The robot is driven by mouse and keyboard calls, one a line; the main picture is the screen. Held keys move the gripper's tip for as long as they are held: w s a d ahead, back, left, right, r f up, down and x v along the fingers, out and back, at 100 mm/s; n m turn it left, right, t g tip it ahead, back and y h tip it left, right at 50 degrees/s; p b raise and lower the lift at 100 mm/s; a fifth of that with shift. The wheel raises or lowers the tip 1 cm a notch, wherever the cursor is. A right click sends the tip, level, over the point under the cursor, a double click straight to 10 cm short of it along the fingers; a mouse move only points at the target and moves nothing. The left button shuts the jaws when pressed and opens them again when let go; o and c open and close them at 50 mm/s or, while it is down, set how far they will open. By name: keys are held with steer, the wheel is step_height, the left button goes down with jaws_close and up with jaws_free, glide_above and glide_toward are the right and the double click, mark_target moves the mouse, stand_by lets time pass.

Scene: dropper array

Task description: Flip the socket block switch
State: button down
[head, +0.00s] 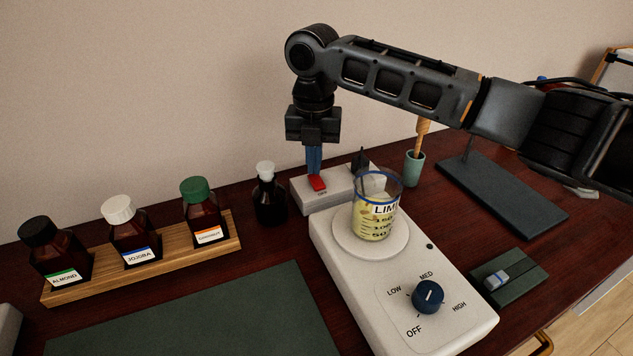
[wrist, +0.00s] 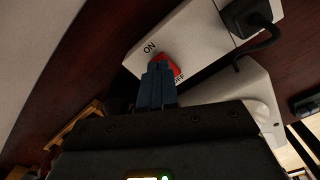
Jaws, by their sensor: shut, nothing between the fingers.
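The socket block (head: 336,190) is a white box behind the hot plate, and it also shows in the wrist view (wrist: 198,40). Its red switch (head: 318,183) sits at the left end, between ON and OFF labels in the wrist view (wrist: 170,64). My gripper (head: 314,172) points down with its blue fingers shut and empty. The fingertips are right at the red switch and hide part of it in the wrist view. I cannot tell whether they touch it, nor which way the switch is tilted.
A black plug (head: 360,160) stands in the block's right end. A beaker (head: 376,207) sits on the hot plate (head: 425,290) in front. A dark bottle (head: 268,195) stands just left of the block. Several bottles stand on a wooden rack (head: 150,262) farther left.

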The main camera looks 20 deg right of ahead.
steer(key=shift+f, duration=0.6)
stand_by(0.3)
steer(key=shift+r+p, duration=2.6)
steer(key=shift+r, duration=1)
steer(key=shift+f, duration=0.1)
